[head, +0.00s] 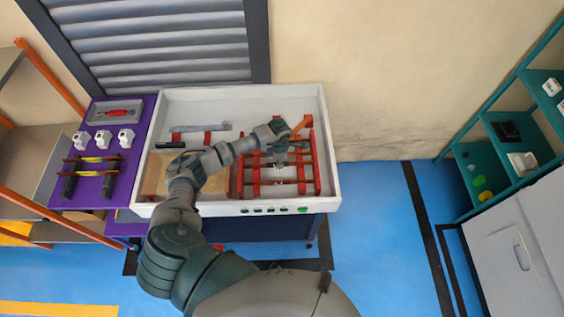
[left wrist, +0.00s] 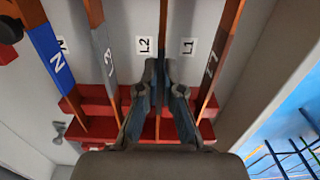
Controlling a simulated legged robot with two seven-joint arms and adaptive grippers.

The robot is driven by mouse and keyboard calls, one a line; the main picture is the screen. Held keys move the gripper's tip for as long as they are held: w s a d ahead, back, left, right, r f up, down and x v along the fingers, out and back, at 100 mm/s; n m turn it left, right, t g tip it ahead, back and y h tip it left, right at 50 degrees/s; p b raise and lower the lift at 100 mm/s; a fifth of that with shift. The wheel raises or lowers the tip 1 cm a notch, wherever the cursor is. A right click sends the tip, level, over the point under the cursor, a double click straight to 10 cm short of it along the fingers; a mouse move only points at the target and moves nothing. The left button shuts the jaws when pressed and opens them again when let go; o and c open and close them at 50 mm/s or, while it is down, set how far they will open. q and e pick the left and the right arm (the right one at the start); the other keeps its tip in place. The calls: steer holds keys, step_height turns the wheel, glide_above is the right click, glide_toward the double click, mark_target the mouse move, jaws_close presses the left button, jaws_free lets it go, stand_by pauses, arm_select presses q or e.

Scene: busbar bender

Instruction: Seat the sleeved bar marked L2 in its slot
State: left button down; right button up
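In the left wrist view my left gripper (left wrist: 160,72) is closed around a copper bar (left wrist: 163,22) with a dark sleeve; its mark is hidden by the fingers. The white tag L2 (left wrist: 145,45) is just left of this bar, and the tag L1 (left wrist: 188,46) is to its right. The bar runs down over the red slotted holders (left wrist: 90,92); I cannot tell whether it is in its slot. In the head view my left gripper (head: 287,139) is over the red rack (head: 318,165) in the white tray (head: 327,120). My right gripper is not in view.
A bar with a blue sleeve marked N (left wrist: 52,58) and a grey-sleeved bar (left wrist: 105,58) stand left of the held bar; the L1 bar (left wrist: 212,62) is to its right. A purple table (head: 98,202) with white blocks adjoins the tray. Teal shelves (head: 490,165) are at right.

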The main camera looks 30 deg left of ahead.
arm_select(q)
steer(key=shift+w+a, duration=0.1)
steer(key=shift+a, duration=0.15)
steer(key=shift+d, duration=0.1)
steer(key=shift+d+r+y, duration=0.2)
steer(key=shift+d+y, duration=0.2)
steer(key=shift+d, duration=0.2)
steer(key=shift+f, duration=0.1)
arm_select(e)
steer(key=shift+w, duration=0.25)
arm_select(q)
steer(key=shift+a, duration=0.1)
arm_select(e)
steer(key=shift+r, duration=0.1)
arm_select(q)
steer(key=shift+a, duration=0.1)
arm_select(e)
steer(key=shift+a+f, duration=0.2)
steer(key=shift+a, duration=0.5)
